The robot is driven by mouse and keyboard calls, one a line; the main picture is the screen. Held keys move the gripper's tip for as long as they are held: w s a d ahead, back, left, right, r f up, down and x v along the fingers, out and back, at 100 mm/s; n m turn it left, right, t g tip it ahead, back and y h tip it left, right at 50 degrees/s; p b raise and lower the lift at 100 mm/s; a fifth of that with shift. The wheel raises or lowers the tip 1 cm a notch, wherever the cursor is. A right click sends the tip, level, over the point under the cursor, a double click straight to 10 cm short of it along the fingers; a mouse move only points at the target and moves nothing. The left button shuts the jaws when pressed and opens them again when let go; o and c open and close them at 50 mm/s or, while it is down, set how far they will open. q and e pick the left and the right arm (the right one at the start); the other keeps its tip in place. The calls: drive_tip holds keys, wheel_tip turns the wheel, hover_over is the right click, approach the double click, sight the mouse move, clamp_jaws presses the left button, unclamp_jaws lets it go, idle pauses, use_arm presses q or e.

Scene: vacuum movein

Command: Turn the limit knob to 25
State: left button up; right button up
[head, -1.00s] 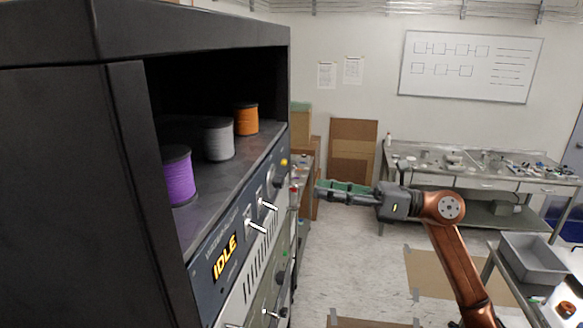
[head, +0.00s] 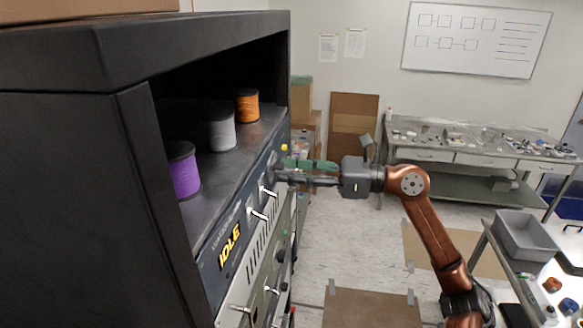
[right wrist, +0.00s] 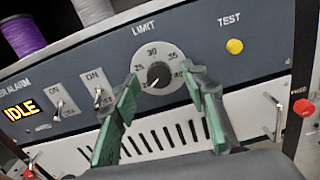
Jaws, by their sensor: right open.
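The limit knob (right wrist: 158,74) is a small black knob on a round white dial (right wrist: 175,58) under the word LIMIT on the dark front panel. The numbers 30, 35 and 40 show around the dial; a pale mark on the knob points to the lower left, and its exact reading is too small to tell. My right gripper (right wrist: 162,82) is open, with one green-padded finger on each side of the dial and the knob between them, seemingly not gripped. In the head view my right gripper (head: 286,171) reaches the panel from the right. My left gripper is not in view.
The panel has a yellow TEST button (right wrist: 234,46), two toggle switches and an orange IDLE display (right wrist: 18,111). Purple, grey and orange spools (head: 247,105) stand on the shelf above. A workbench (head: 470,155) stands at the back; the floor between is mostly open.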

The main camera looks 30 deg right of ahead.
clamp_jaws()
idle(0.4)
drive_tip(key=shift+r+m+b, duration=0.15)
drive_tip(key=shift+m+b, duration=0.85)
drive_tip(key=shift+m, duration=4.9)
